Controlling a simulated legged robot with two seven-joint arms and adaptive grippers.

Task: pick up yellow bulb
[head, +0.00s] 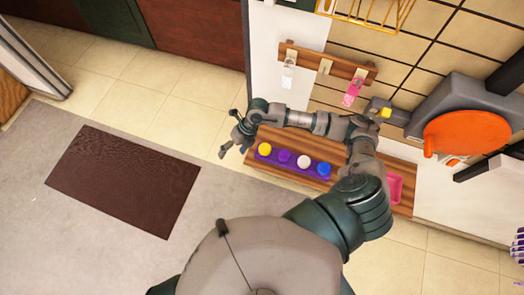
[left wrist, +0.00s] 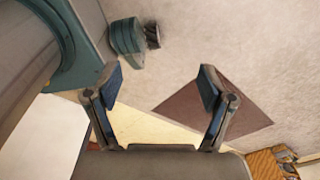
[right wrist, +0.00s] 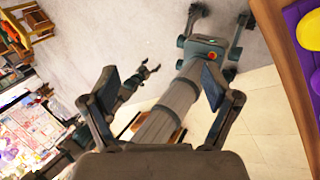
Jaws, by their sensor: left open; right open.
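The yellow bulb (head: 265,149) sits at the left end of a purple holder (head: 294,167) on a wooden shelf, in a row with a purple bulb (head: 284,156), a white bulb (head: 304,162) and a blue bulb (head: 323,169). My right gripper (head: 236,134) is open and empty, just left of and above the yellow bulb, apart from it. In the right wrist view the yellow bulb (right wrist: 310,30) shows at the right edge, outside the open fingers (right wrist: 158,88). My left gripper (left wrist: 160,82) is open and empty in the left wrist view, over the floor; it is not seen in the head view.
A wooden rack (head: 327,62) with white and pink items hangs on the wall above the shelf. A grey fixture with an orange disc (head: 466,133) is at the right. A pink tray (head: 394,188) lies at the shelf's right end. A brown mat (head: 123,180) lies on open floor.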

